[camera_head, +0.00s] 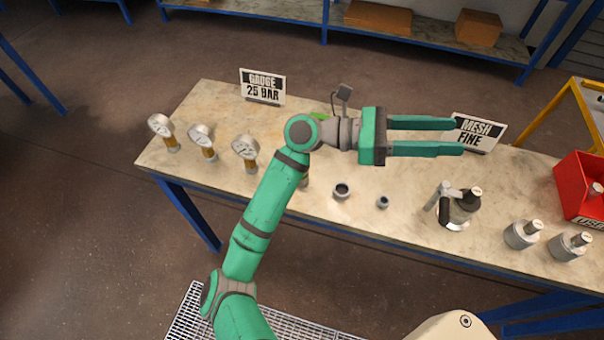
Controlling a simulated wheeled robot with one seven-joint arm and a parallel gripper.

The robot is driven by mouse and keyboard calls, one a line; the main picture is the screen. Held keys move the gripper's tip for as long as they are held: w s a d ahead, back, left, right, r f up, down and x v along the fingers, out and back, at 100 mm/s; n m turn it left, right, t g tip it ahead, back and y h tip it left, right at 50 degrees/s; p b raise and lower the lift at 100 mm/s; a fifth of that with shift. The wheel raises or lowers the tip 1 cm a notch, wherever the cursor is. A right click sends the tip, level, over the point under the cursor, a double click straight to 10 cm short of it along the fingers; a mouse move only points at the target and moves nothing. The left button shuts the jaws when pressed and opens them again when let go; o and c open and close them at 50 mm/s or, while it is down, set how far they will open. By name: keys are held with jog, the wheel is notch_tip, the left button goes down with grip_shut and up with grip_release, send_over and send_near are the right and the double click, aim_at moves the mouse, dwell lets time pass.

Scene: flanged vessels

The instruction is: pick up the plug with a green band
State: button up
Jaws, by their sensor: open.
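My gripper (461,136) is open and empty. Its two long green fingers reach right above the back of the table, in front of the "MESH FINE" sign. I cannot make out a plug with a green band for sure. A small bright green patch (321,116) shows behind my arm, mostly hidden, and I cannot tell what it is. Two small grey pieces with dark tops, one larger (341,191) and one smaller (382,202), stand near the table's front edge; no green band shows on them. Another piece beside my forearm is mostly hidden.
Several gauges (203,141) stand at left on the table (222,100). A "GAUGE 25 BAR" sign (262,86) and the "MESH FINE" sign (475,132) stand behind. A vessel with a black lever (457,208), metal canisters (522,235) and a red bin (576,180) occupy the right.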

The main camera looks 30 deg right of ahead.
jog(key=w+a+f+m+t+y, duration=0.3)
jog(key=w+f+t+y, duration=0.4)
jog(key=f, duration=0.6)
jog(key=w+a+f+t+y, duration=0.2)
jog(key=w+a+t+y, duration=0.15)
jog(key=w+a, duration=0.4)
jog(key=w+a+f+t+y, duration=0.2)
jog(key=w+a+y, duration=0.3)
jog(key=w, duration=0.4)
jog(key=shift+m+h, duration=0.3)
jog(key=shift+h, duration=0.35)
jog(key=f, duration=0.3)
jog(key=s+f, duration=0.1)
jog(key=f, duration=0.6)
jog(key=shift+s+a, duration=0.15)
grip_shut()
